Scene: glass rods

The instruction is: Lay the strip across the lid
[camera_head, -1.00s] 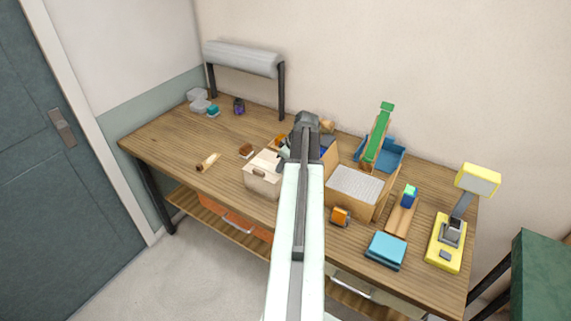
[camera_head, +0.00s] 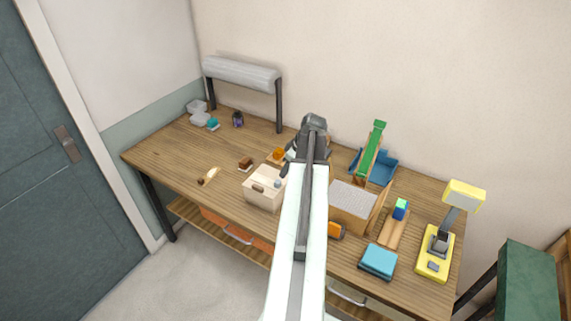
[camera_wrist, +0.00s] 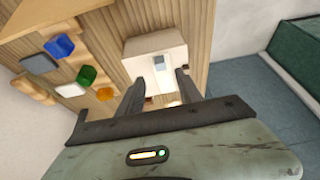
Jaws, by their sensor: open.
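A cream box (camera_head: 263,195) with a slot-like handle on its front stands near the front edge of the bench, left of my arm. Its pale top, which looks like the lid, also shows in the wrist view (camera_wrist: 143,48). A small grey-blue piece (camera_wrist: 159,63), possibly the strip, shows against the box between my fingers. It also shows at the box top in the head view (camera_head: 277,184). I cannot tell whether it rests on the box. My gripper (camera_wrist: 160,77) is open, its two dark fingers apart and pointing at the box. My arm hides part of the bench.
A blue block (camera_head: 378,261) and a yellow lamp (camera_head: 437,255) are at the right.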

